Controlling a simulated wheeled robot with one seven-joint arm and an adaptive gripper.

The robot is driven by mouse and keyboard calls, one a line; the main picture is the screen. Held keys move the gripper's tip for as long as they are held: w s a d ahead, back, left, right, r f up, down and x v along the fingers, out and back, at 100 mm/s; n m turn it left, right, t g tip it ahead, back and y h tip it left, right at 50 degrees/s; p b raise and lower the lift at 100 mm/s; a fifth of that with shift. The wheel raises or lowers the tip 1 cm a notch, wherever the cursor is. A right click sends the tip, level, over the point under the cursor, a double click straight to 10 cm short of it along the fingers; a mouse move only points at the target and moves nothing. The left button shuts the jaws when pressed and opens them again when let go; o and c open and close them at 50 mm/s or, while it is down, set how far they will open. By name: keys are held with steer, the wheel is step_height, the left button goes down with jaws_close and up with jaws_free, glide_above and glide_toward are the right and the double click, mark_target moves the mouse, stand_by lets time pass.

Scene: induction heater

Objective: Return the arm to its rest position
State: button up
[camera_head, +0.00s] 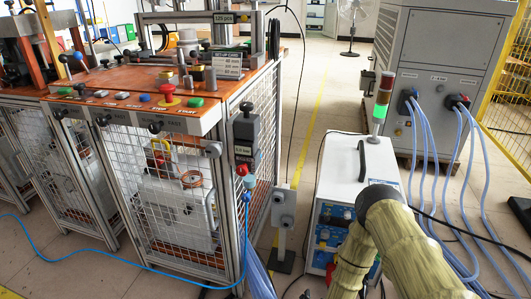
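My arm (405,245) shows at the lower right, in a ribbed olive-yellow sleeve with a dark rounded joint at its top. It is bent, with one section running down to the left and one down to the right. My gripper is not in view, so its opening and whether it holds anything cannot be seen. The arm stands in front of a white machine box (345,165) and hides part of it.
The white box has a black handle and a signal lamp (379,112) lit green. A grey cabinet (445,45) with several blue hoses (425,150) stands behind. A caged workbench (130,85) with an orange top fills the left. A blue cable (130,258) crosses the floor.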

steer(key=s+d+r+n+g, duration=0.2)
steer(key=s+n+g, duration=0.15)
steer(key=s, duration=0.65)
steer(key=s+d+r+n+g+y, duration=0.1)
steer(key=s+r+n+g, duration=0.3)
steer(key=s, duration=0.7)
steer(key=s+d+r+g, duration=0.1)
steer(key=s+d+g, duration=0.1)
steer(key=s+g, duration=0.6)
step_height(320, 180, up, 34)
steer(key=s+t+p, duration=0.2)
steer(key=s+p, duration=0.1)
steer(key=p, duration=3)
steer(key=shift+f, duration=0.2)
